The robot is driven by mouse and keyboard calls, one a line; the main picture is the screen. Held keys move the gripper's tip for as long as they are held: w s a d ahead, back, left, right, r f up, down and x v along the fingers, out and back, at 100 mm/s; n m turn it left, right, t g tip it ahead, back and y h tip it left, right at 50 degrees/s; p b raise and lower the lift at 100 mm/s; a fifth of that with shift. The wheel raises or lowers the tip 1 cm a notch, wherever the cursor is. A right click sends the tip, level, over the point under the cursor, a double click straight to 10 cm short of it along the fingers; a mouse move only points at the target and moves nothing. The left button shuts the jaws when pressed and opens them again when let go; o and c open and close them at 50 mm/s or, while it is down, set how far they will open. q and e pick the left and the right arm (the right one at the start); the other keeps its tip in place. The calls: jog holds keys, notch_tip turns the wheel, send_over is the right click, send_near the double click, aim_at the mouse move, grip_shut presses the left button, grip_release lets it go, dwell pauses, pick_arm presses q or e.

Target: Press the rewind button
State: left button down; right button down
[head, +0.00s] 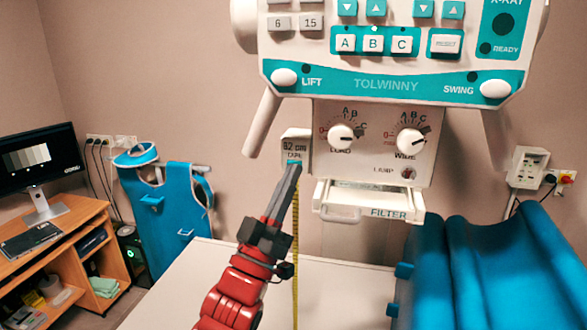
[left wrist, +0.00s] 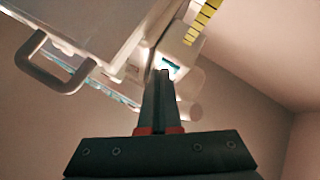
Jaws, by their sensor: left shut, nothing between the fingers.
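The tape housing (head: 294,146), a small white box marked "TAPE", is mounted on the left side of the white X-ray head. A yellow measuring tape (head: 295,240) hangs from it. A small teal button (head: 293,161) shows at the housing's lower end, partly hidden by my fingertips. In the left wrist view the teal button (left wrist: 173,67) sits just right of the fingertips. My left gripper (head: 291,170) is shut and empty, pointing up at it; it also shows in the left wrist view (left wrist: 164,74). I cannot tell whether the tips touch the button. My right gripper is not in view.
The white X-ray head (head: 374,150) has knobs, and a filter drawer (head: 369,200) sticks out to the right of my gripper. A teal control panel (head: 390,85) is above. A white table (head: 200,285) lies below, with blue padding (head: 500,265) at right. A desk with a monitor (head: 38,165) stands left.

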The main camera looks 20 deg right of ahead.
pick_arm(q)
jog(key=shift+s, duration=0.1)
dwell(0.3)
jog(key=shift+s+a+b, duration=0.35)
jog(key=shift+s+a, duration=0.1)
jog(key=shift+s, duration=0.25)
jog(key=s+a, duration=0.1)
jog(key=s+a+b, duration=0.1)
jog(key=s, duration=0.1)
jog(key=s+a, duration=0.1)
jog(key=s, duration=0.1)
jog(key=shift+f, duration=0.1)
dwell(0.5)
jog(key=shift+w, duration=0.15)
